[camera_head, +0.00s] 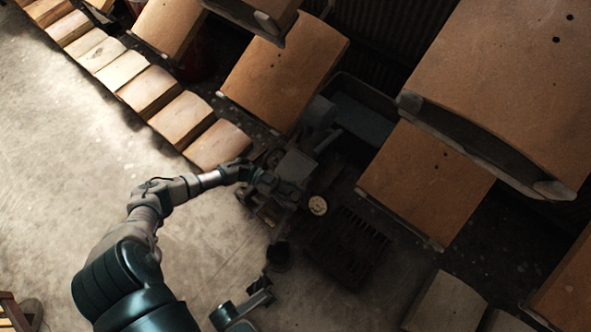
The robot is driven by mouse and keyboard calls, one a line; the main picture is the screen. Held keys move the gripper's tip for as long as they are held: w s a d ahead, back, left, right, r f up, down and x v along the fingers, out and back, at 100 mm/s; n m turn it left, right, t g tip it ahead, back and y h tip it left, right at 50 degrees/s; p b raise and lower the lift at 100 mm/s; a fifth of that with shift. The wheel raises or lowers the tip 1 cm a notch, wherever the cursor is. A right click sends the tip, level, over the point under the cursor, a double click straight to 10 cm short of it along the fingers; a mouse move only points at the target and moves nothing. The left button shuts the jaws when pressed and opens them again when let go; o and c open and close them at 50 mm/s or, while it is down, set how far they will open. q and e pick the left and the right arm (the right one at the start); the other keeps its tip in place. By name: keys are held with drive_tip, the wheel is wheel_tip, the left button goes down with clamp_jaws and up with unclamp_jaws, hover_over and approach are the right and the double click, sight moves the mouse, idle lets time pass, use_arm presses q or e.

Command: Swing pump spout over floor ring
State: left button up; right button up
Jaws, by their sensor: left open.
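A dark grey machine that looks like the pump (293,168) stands on the floor near the centre, with a round pale gauge (318,205) at its lower right. My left arm reaches in from the lower left. My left gripper (256,177) is open at the pump's left side; whether it touches the pump is too dark to tell. A dark round piece (278,256) is below the pump; I cannot tell if it is the spout or the floor ring. A dark jointed part at the bottom, seemingly my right gripper (262,290), has unclear jaws.
A row of tan panels (150,90) runs along the upper left. Larger brown panels (425,185) hang at the right and top. The pale concrete floor (60,170) at left is clear.

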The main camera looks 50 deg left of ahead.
use_arm(q)
drive_tip(key=shift+a, duration=0.1)
drive_tip(key=shift+s+a, duration=0.15)
drive_tip(key=shift+a, duration=0.15)
drive_tip(key=v, duration=1.1)
drive_tip(key=shift+a, duration=0.15)
drive_tip(key=shift+f, duration=0.15)
